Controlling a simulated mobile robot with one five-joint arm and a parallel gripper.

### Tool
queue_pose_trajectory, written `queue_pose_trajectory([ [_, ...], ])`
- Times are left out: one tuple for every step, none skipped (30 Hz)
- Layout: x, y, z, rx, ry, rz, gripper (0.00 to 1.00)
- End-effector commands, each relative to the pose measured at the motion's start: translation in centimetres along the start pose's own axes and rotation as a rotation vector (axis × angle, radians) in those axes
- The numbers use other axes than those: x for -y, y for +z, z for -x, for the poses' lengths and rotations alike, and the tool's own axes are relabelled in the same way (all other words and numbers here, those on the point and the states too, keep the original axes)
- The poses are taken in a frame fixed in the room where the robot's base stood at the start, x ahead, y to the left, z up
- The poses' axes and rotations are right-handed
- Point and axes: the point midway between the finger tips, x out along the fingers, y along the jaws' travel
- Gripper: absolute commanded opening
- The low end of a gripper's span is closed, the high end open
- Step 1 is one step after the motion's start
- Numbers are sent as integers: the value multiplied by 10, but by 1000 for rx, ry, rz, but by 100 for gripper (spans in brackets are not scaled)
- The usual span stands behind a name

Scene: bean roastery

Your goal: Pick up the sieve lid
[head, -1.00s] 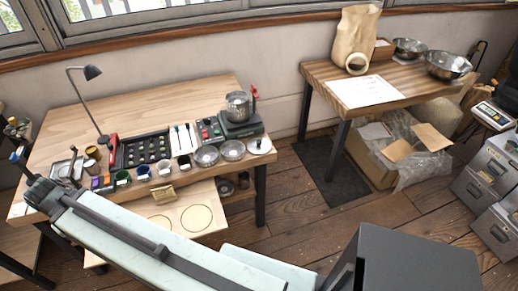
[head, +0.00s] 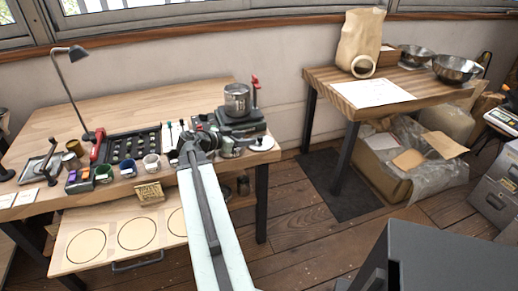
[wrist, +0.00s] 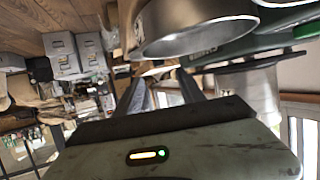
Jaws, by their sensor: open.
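My gripper (head: 197,140) is over the right front part of the workbench, beside the round metal tins. In the wrist view my gripper (wrist: 160,82) shows as two dark fingers spread apart with nothing between them. A round metal tin (wrist: 195,28) is very close to the fingers there, apart from them. In the head view a metal tin (head: 230,150) is partly hidden by my gripper. A pale round disc with a dark knob (head: 262,144) lies at the bench's right front corner. I cannot tell for sure which of these is the sieve lid.
A dark green machine (head: 240,122) with a metal pot (head: 237,99) and red lever stands just behind my gripper. A black bean tray (head: 126,148), small cups and a lamp (head: 78,95) are to the left. A pull-out board (head: 75,262) juts out below.

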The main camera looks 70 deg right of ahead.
Motion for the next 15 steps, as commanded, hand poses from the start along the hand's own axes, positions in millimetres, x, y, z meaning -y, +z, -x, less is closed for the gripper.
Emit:
queue_pose_trajectory([
  [0, 2, -7, 1, 1, -1, 46],
  [0, 2, -11, 1, 1, -1, 46],
  [0, 3, -16, 1, 1, 0, 46],
  [0, 3, -20, 2, 1, 0, 46],
  [0, 2, -22, 2, 1, 1, 46],
  [0, 2, -23, 2, 0, 2, 46],
  [0, 1, -23, 2, -1, 2, 46],
  [0, 1, -23, 2, -1, 2, 46],
  [0, 2, -25, 2, -1, 2, 46],
  [0, 2, -28, 2, 0, 2, 46],
  [0, 3, -32, 2, 0, 2, 46],
  [0, 4, -38, 2, 0, 1, 46],
  [0, 5, -43, 2, 1, 1, 46],
  [-1, 5, -49, 2, 1, 1, 46],
  [-1, 6, -57, 2, 1, 1, 46],
])
